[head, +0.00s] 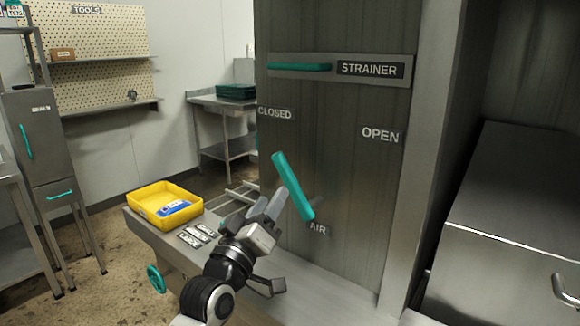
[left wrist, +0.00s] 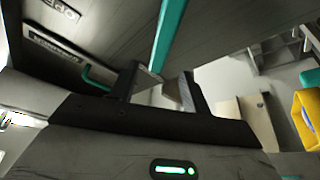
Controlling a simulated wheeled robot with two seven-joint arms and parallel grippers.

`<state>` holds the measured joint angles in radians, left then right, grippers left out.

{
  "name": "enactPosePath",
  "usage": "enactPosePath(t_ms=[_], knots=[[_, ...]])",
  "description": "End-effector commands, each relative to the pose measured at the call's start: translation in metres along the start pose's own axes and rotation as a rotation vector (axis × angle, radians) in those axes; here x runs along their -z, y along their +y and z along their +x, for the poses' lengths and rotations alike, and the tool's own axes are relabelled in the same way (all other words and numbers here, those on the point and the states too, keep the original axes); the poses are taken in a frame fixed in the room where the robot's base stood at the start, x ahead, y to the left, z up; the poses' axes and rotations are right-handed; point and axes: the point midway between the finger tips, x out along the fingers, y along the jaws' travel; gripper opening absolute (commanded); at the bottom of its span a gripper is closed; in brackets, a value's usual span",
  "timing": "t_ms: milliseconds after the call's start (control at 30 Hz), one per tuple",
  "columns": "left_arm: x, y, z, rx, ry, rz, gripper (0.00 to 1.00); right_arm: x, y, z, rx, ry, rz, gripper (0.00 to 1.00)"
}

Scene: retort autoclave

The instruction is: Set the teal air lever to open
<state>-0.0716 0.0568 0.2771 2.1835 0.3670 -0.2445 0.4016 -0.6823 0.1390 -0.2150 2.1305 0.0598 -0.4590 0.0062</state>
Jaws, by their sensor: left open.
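The teal air lever (head: 293,186) is on the upright metal panel, just above the AIR label (head: 318,229). Its upper end leans left, to the CLOSED label (head: 275,113); the OPEN label (head: 380,135) is up and right. My left gripper (head: 272,203) is open and empty, just left of the lever in the head view. In the left wrist view the lever (left wrist: 168,35) runs down to the gap between the fingertips of my gripper (left wrist: 166,88). I cannot tell whether a finger touches it. My right gripper is not in view.
A teal strainer handle (head: 300,67) is higher on the panel. A yellow bin (head: 135,203) with a blue item stands on the ledge at left. A steel cabinet (head: 510,250) is at right.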

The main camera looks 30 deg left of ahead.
Motion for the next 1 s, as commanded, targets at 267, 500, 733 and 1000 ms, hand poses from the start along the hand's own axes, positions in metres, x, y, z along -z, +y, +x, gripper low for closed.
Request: enactPosePath(t_ms=[267, 500, 733, 1000], knots=[[0.001, 0.001, 0.062, -0.001, -0.001, 0.001, 0.47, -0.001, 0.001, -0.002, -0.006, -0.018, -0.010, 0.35], [0.000, 0.001, 0.095, 0.000, -0.002, 0.002, 0.47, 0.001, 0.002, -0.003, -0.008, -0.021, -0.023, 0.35], [-0.001, 0.000, 0.104, 0.000, -0.003, 0.003, 0.47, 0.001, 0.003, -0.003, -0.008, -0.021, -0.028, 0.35], [-0.001, 0.000, 0.104, 0.000, -0.003, 0.003, 0.28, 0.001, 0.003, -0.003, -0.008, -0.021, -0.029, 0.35]])
